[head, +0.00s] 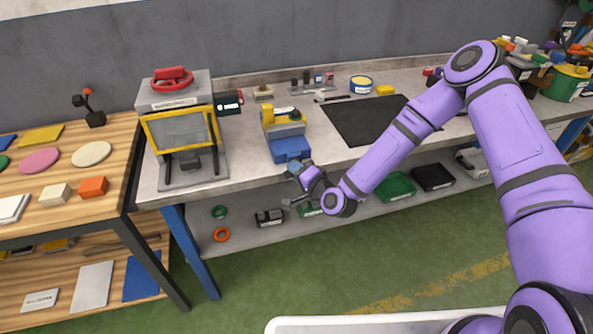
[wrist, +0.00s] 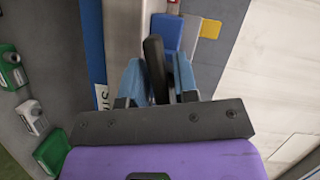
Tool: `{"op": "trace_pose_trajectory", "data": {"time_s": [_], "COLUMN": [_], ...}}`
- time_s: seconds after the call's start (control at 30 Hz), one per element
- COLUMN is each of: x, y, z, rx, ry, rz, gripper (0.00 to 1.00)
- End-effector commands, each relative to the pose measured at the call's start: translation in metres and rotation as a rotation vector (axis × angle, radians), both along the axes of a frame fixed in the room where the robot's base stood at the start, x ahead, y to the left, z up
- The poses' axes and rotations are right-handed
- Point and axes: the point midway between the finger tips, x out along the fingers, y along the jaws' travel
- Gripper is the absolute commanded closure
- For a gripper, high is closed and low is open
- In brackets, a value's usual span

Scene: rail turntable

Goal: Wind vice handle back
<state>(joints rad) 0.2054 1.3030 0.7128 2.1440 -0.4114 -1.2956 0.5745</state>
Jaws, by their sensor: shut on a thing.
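The vice (head: 289,146), with a blue front and yellow upper and rear parts, stands at the bench's front edge in the head view. Its blue and yellow parts also show in the wrist view (wrist: 167,33), just beyond the fingers. My gripper (head: 296,170) is at the front of the vice, low by the bench edge. In the wrist view its two blue fingers (wrist: 159,76) are shut on a dark bar, the vice handle (wrist: 154,60). The handle stands lengthwise between the fingers. In the head view the handle is mostly hidden by my gripper.
A machine with a yellow-framed guard (head: 182,130) stands left of the vice. A black mat (head: 365,118) lies to the right on the bench (head: 245,160). A lower shelf (head: 250,235) holds several small items. A wooden table (head: 100,180) stands at the left.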

Motion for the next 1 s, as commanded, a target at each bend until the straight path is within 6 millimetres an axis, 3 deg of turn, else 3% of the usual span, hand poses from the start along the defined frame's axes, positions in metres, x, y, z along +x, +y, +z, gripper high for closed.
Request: {"op": "trace_pose_trajectory", "data": {"time_s": [0.67,0.7,0.73,1.0], "x": [-0.0008,-0.0008,-0.0008,-0.0009], "y": [-0.0007,-0.0007,-0.0007,-0.0010], "z": [-0.0020,-0.0020,-0.0020,-0.0029], "rx": [-0.063,-0.062,-0.062,-0.063], "ry": [-0.015,-0.015,-0.015,-0.011], "rz": [0.001,0.001,0.001,0.001], "gripper": [0.96,0.68,0.61,0.60]}}
